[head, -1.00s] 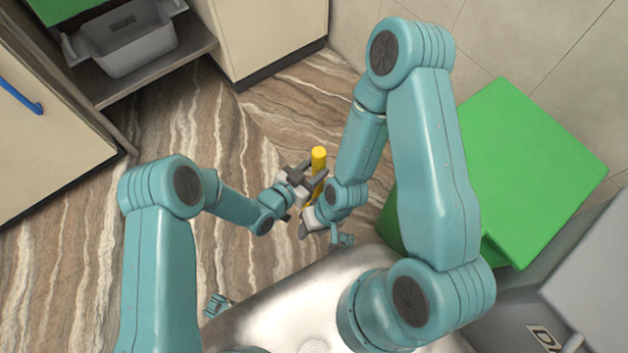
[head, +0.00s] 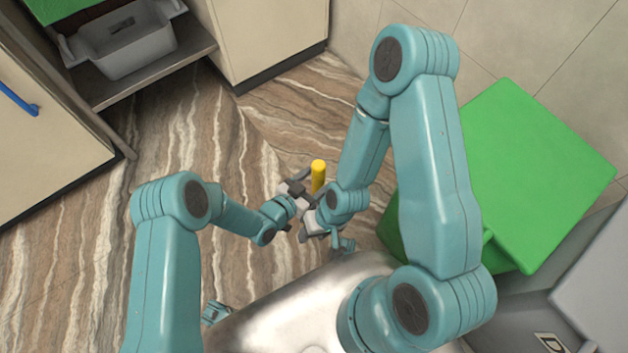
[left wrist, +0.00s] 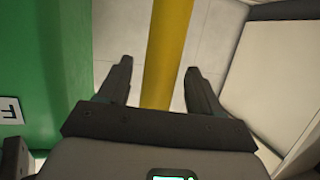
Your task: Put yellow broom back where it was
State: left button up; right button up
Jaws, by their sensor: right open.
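The yellow broom (head: 318,176) shows in the head view as an upright-looking yellow handle in front of my arms; its lower end is hidden. My left gripper (head: 303,184) is beside the handle, on its left. In the left wrist view the handle (left wrist: 165,50) passes between the spread fingers of my left gripper (left wrist: 157,78), with a gap at the left finger and a smaller one at the right. My right gripper (head: 316,222) is below the left one and close to the handle; its fingers are partly hidden by my arm.
A green bin (head: 530,170) stands at the right by a tiled wall. A cream cabinet (head: 268,40) is at the back, and a shelf at upper left holds a grey tub (head: 125,45). A blue handle (head: 18,98) is at far left. The striped floor (head: 110,220) between is clear.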

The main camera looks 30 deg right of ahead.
pick_arm(q)
jog(key=s+a+r+n+y+p, duration=0.1)
jog(key=a+n+y+p, duration=0.15)
jog(key=a, duration=0.75)
jog(key=s+a+r+n+y+p, duration=0.1)
jog(key=s+a+n+y, duration=0.2)
jog(key=a, duration=0.7)
jog(key=s+a+r+n+g+y, duration=0.2)
jog(key=s+a+n+g+y, duration=0.2)
jog(key=s+a+n, duration=0.5)
jog(key=a+n, duration=0.1)
jog(key=a, duration=0.2)
jog(key=shift+s+n, duration=0.25)
jog(key=shift+n, duration=0.1)
jog(key=shift+a+r, duration=0.1)
